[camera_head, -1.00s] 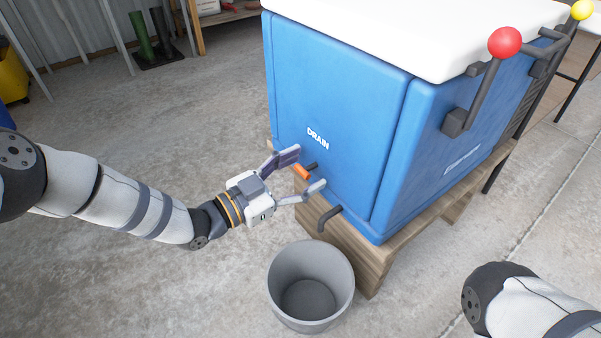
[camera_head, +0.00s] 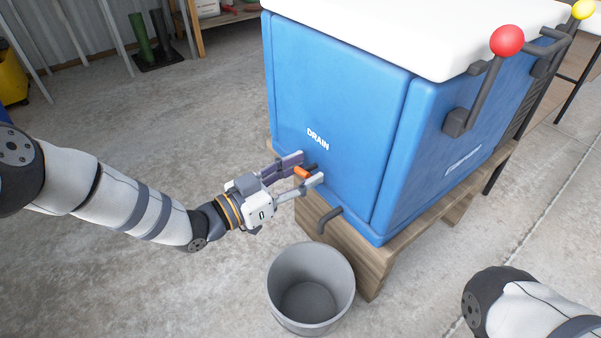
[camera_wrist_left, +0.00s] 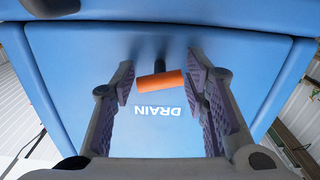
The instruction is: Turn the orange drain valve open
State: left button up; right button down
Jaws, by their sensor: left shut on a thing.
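The orange drain valve (camera_head: 301,172) is a short orange bar on a dark stem, low on the blue cabinet's front under the word DRAIN. In the left wrist view the orange bar (camera_wrist_left: 161,82) lies crosswise between the finger pads, slightly tilted, its stem behind it. In the left wrist view my left gripper (camera_wrist_left: 160,87) frames the bar from both sides. My right gripper is out of view; only part of that arm shows at the lower right.
The blue cabinet (camera_head: 340,95) with a white top stands on a wooden pallet (camera_head: 372,265). A dark spout (camera_head: 328,219) sticks out below the valve, above a grey bucket (camera_head: 309,262) on the floor. Levers with a red knob (camera_head: 507,41) and a yellow knob are on the right side.

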pick_arm(q)
jog(key=n+b, duration=0.1)
jog(key=n, duration=0.6)
jog(key=n+b, duration=0.1)
jog(key=n, duration=0.3)
jog(key=shift+n, duration=0.4)
jog(key=shift+n+b, duration=0.35)
jog(key=shift+n, duration=1.25)
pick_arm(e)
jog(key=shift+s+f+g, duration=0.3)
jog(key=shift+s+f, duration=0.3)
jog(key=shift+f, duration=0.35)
pick_arm(q)
jog(key=o, duration=1.1)
jog(key=v, duration=1.2)
